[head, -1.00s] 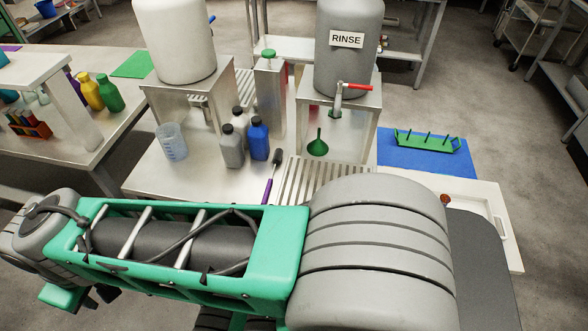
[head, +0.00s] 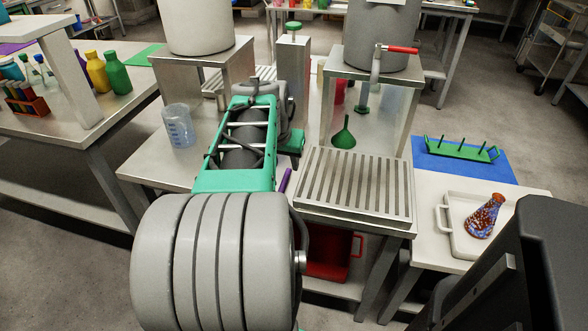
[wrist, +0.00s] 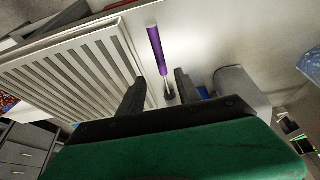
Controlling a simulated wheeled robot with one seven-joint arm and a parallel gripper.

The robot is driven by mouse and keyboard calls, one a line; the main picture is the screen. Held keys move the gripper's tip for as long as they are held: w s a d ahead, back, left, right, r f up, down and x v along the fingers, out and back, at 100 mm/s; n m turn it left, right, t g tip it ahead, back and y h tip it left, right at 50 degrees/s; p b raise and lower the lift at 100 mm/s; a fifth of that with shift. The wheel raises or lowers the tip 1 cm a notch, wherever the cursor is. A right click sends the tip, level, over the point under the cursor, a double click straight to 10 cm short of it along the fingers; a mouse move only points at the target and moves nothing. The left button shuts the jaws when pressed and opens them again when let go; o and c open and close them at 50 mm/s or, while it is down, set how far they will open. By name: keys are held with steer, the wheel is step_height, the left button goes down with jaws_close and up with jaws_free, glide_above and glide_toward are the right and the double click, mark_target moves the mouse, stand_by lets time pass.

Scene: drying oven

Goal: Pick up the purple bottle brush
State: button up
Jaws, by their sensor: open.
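The purple bottle brush (wrist: 156,50) lies on the metal table beside the slatted drain tray. In the wrist view its purple handle points away from my gripper, and its thin shaft and dark head run toward the gap between the fingers. In the head view only a short piece of the purple handle (head: 285,180) shows, beside my arm. My gripper (wrist: 160,91) is open, with one finger on each side of the brush's head end as seen from the wrist. I cannot tell how high the fingers are above the table.
The slatted drain tray (head: 352,189) is close on the right, with a green funnel (head: 344,134) behind it. A clear beaker (head: 179,127) stands left of my arm. A speckled flask (head: 484,216) stands in a white tray at right.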

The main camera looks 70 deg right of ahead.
mark_target(286, 176)
steer(key=x, duration=0.2)
steer(key=b+x, duration=0.1)
steer(key=x, duration=0.3)
steer(key=shift+w+a+f, duration=0.15)
steer(key=shift+a+f, duration=0.1)
steer(key=shift+f, duration=0.05)
steer(key=shift+f+b, duration=0.15)
steer(key=shift+b, duration=0.15)
jaws_close()
